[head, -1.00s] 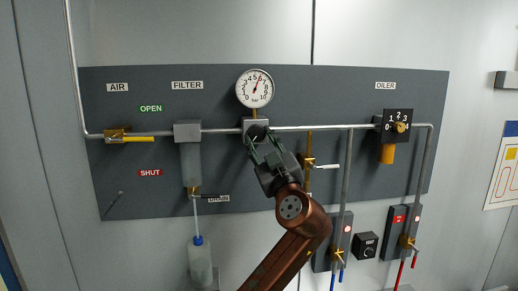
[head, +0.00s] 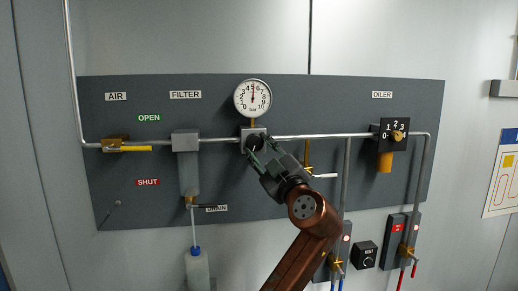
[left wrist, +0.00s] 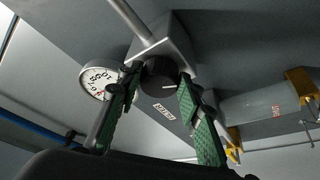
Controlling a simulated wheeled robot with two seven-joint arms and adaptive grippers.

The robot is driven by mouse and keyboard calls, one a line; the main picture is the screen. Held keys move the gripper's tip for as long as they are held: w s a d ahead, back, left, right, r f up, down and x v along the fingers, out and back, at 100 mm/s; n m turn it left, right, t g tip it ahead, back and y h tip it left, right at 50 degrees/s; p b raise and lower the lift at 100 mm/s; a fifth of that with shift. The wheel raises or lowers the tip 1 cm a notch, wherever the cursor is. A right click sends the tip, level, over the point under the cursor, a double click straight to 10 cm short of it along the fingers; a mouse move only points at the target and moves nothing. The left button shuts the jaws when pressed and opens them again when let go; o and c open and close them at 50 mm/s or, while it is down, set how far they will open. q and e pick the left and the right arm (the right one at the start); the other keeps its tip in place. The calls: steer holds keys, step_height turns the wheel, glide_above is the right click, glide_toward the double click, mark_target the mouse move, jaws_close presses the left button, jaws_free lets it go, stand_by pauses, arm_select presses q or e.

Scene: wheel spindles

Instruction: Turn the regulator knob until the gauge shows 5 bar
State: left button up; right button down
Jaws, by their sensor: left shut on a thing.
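The round white gauge (head: 253,98) is at the top of the dark panel. Its needle points nearly straight up, at about 5 bar as far as I can read. The dark regulator knob (left wrist: 160,76) is on the front of the grey regulator block (head: 254,132) below the gauge. My left gripper (head: 258,148) is shut on the knob, with a green finger on each side of it; the fingers also show in the left wrist view (left wrist: 159,88). In the head view the gripper hides part of the knob. My right gripper is not in view.
The filter (head: 188,163) is left of the regulator, and the yellow air handle (head: 136,148) is further left. A white-handled valve (head: 322,175) is close to the right of my gripper. The oiler (head: 393,134) is at the panel's right.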

arm_select(q)
steer(key=o, duration=1.2)
steer(key=shift+c, duration=0.2)
steer(key=v, duration=1.2)
